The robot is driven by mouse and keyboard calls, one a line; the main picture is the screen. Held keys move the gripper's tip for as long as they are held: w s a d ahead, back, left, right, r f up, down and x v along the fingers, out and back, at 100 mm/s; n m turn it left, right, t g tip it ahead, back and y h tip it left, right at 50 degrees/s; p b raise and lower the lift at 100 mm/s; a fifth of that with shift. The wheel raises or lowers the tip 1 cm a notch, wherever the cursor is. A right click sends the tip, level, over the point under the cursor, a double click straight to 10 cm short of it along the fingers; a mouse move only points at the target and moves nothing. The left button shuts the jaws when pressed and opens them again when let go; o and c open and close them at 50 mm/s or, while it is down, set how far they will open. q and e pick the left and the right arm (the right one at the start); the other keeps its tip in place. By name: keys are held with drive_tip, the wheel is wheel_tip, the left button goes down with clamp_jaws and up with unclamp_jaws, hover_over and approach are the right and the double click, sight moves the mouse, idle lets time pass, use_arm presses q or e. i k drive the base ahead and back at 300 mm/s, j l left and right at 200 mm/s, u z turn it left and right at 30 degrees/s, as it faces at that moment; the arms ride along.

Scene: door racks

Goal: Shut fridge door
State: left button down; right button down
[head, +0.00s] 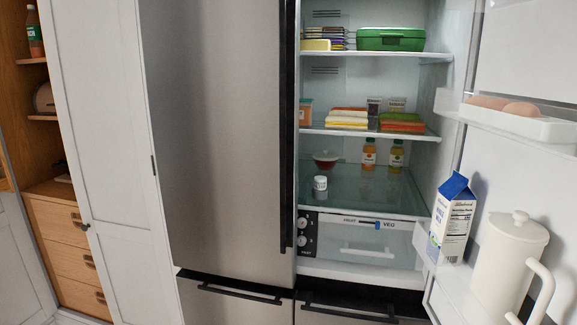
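The fridge's right door (507,172) stands wide open at the right of the head view, with its inner side and shelves showing. The fridge's left door (225,140) is shut, with a long black vertical handle (287,130) along its right edge. The open fridge interior (345,155) shows lit shelves with food. The open door's outer side and handle are hidden. Neither of my grippers is in view.
The open door's shelves hold eggs (520,108), a milk carton (453,220) and a white pitcher (508,262). Below are black drawer handles (232,289). White cabinet panels (105,130) and an open wooden cupboard (62,225) stand at left.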

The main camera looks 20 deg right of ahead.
sight(525, 52)
drive_tip(key=k+l, duration=0.1)
drive_tip(key=l, duration=1.15)
drive_tip(key=k+l, duration=0.15)
drive_tip(key=l, duration=0.45)
drive_tip(key=k+l, duration=0.1)
drive_tip(key=l, duration=0.5)
drive_tip(key=k+l, duration=0.1)
drive_tip(key=l, duration=0.5)
drive_tip(key=z, duration=0.05)
